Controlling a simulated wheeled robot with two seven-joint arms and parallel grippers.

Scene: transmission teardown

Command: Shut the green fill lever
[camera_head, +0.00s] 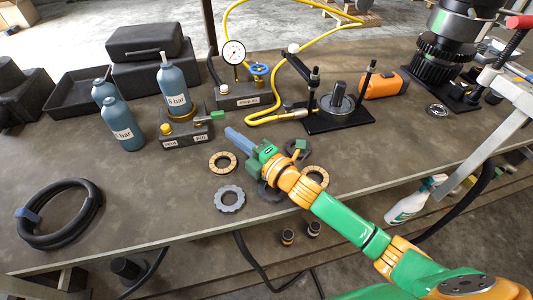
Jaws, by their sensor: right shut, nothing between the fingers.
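The green fill lever (218,115) sticks out to the right from the top of a dark valve block (186,140) with small white labels on its front. A blue bottle marked in bar (174,90) stands upright on the block's brass-coloured collar (181,115). My right gripper (231,134) is shut and empty, its blue-grey fingers pointing up and left. Its tips are a little below and right of the lever and look apart from it. My left gripper is not in view.
Two more blue bottles (122,123) stand left of the block. A gauge block (244,98) with a blue knob and yellow hose stands behind right. Rings and a toothed disc (229,198) lie near my right gripper. A coiled black hose (60,213) lies front left.

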